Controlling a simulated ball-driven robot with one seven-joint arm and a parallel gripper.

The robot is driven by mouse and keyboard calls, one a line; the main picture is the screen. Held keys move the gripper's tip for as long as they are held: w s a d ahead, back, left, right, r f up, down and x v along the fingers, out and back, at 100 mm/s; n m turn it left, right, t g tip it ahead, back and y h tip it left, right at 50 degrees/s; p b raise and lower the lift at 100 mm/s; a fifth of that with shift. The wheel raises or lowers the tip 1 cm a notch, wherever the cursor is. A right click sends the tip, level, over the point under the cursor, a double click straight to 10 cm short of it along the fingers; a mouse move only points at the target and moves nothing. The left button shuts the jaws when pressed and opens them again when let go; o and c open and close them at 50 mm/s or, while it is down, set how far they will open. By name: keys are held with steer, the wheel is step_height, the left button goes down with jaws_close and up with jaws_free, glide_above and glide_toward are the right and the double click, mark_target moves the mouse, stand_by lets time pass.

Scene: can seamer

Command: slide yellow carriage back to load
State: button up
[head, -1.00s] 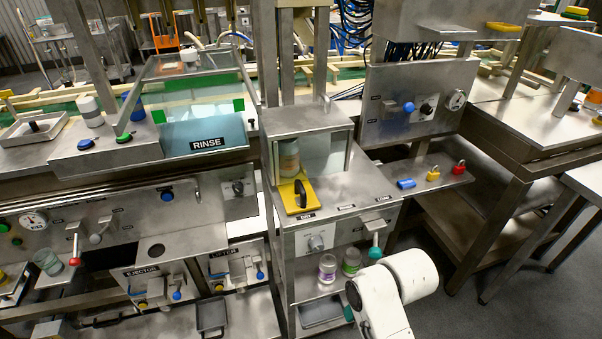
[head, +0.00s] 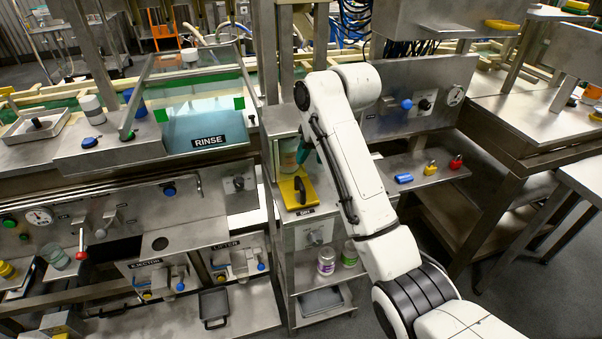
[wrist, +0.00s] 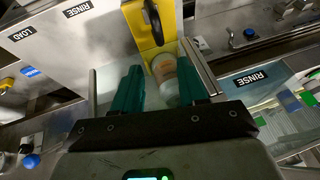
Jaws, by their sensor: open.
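In the wrist view the carriage (wrist: 137,22), black handle (wrist: 153,22) and can (wrist: 165,78) lie ahead of the fingers. My gripper (wrist: 159,66) is open, its teal fingers either side of the can in the picture; I cannot tell if they touch it. The LOAD label (wrist: 20,35) is at far left there.
The hood's side walls (wrist: 200,68) stand close to the fingers. Blue, yellow and red padlocks (head: 430,168) lie on the shelf at right. The RINSE tank (head: 205,125) stands at left. My arm covers the cabinet's right part in the head view.

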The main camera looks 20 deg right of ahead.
mark_target(299, 178)
steer(key=x, duration=0.9)
steer(key=shift+f, duration=0.3)
steer(key=shift+c, duration=0.3)
jaws_close()
